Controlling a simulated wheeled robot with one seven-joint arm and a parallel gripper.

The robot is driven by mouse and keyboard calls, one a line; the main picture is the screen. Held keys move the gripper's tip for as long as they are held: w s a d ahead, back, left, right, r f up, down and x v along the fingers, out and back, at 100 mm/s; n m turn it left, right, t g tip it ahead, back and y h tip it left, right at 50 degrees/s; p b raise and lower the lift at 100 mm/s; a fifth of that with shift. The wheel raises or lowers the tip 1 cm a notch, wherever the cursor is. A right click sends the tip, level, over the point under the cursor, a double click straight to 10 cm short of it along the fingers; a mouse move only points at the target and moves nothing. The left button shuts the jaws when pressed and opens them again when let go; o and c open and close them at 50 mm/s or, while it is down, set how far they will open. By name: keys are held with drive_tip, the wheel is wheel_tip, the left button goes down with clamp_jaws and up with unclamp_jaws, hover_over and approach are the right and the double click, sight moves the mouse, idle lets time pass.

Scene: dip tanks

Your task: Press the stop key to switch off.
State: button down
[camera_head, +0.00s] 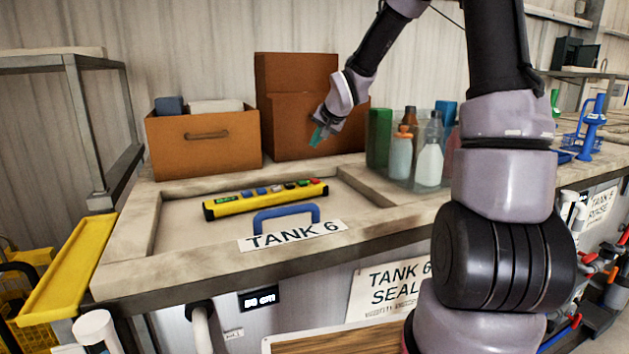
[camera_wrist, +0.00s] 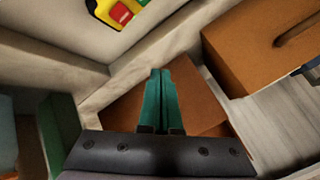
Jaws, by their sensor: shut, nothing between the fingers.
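A yellow control bar (camera_head: 265,199) with a row of coloured keys lies on the lid of tank 6. A red key (camera_head: 315,181) sits at its right end, with a green key just left of it. In the wrist view the bar's end with the red key (camera_wrist: 121,13) shows at the top, cut off by the frame edge. My gripper (camera_head: 317,137) is shut and empty, with teal fingers. It hangs above and behind the bar's right end, apart from it, in front of the brown boxes. The fingertips (camera_wrist: 161,72) also show in the wrist view.
Brown boxes (camera_head: 204,145) stand behind the tank at the left and middle. A clear bin of bottles (camera_head: 429,165) stands right of my gripper. A blue handle (camera_head: 286,213) rises from the lid in front of the bar. The lid around the bar is otherwise clear.

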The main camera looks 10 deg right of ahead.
sight(316, 181)
drive_tip(key=shift+f, duration=4.4)
drive_tip(key=shift+f, duration=0.4)
drive_tip(key=shift+f, duration=0.45)
drive_tip(key=shift+r, duration=0.9)
drive_tip(key=shift+r, duration=2.45)
